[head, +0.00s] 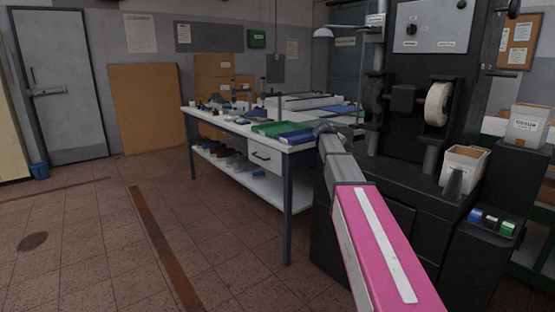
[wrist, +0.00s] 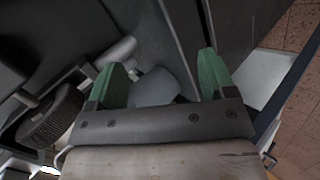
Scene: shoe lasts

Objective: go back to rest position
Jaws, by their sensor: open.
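My gripper shows in the wrist view (wrist: 163,82), with two green fingers spread apart and nothing between them. It is open and points toward the black machine. In the head view my arm reaches forward, and its far end is near the right end of the white workbench (head: 218,122), close to the black machine (head: 415,225). The fingers themselves cannot be made out in the head view.
The machine stands close at the right, with a pale wheel (head: 437,104) and a white bin (head: 464,166). A green mat (head: 275,128) and a blue mat (head: 297,139) lie on the bench. Several shoe lasts sit on its lower shelf.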

